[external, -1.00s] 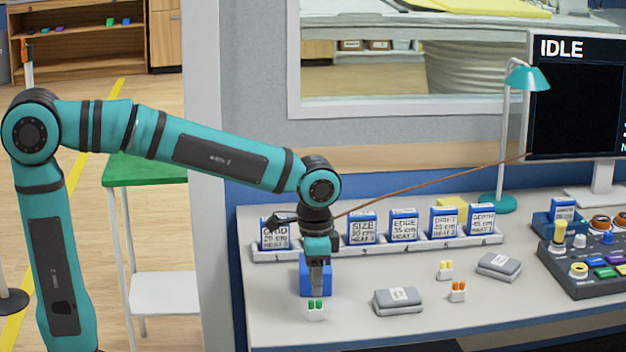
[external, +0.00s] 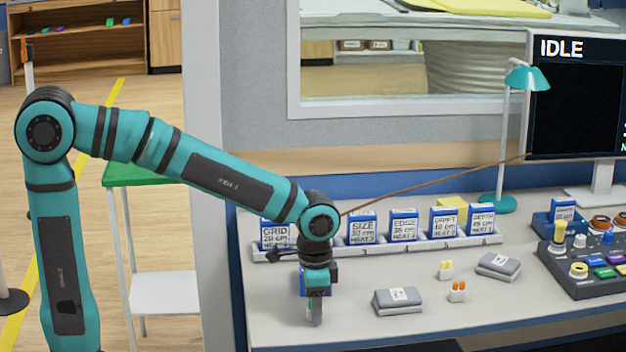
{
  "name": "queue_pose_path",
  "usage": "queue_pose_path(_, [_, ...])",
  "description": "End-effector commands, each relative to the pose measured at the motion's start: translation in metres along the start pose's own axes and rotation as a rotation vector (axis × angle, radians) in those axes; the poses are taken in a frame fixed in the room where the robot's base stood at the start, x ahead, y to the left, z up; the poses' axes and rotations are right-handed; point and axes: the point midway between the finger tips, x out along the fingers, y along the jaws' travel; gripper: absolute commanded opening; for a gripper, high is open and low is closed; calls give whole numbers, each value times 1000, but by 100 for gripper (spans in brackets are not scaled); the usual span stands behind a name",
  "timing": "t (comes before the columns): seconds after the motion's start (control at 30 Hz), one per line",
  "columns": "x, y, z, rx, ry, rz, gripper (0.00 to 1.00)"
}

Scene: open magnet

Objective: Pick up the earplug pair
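Two earplug pairs stand in small white holders on the desk in the external view: a yellow pair (external: 445,270) and an orange pair (external: 457,291). My gripper (external: 315,316) points straight down at the desk's front left, to the left of both. Its fingers are low, at the spot where a green earplug pair stood in the earlier frame.
A blue box (external: 302,283) is partly hidden behind my gripper. Grey folded packs (external: 398,301) lie to the right. A rack (external: 375,245) of labelled blue cards runs along the back. A control panel (external: 590,262) and a teal lamp (external: 527,78) stand at the right.

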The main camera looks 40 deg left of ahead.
Motion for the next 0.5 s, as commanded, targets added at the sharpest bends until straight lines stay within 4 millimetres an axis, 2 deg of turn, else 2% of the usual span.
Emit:
queue_pose_path(0.03, [0,0,0,0,0,0,30])
queue_pose_path(0.2, [0,0,0,0,0,0,0])
queue_pose_path(0.5, [0,0,0,0,0,0,0])
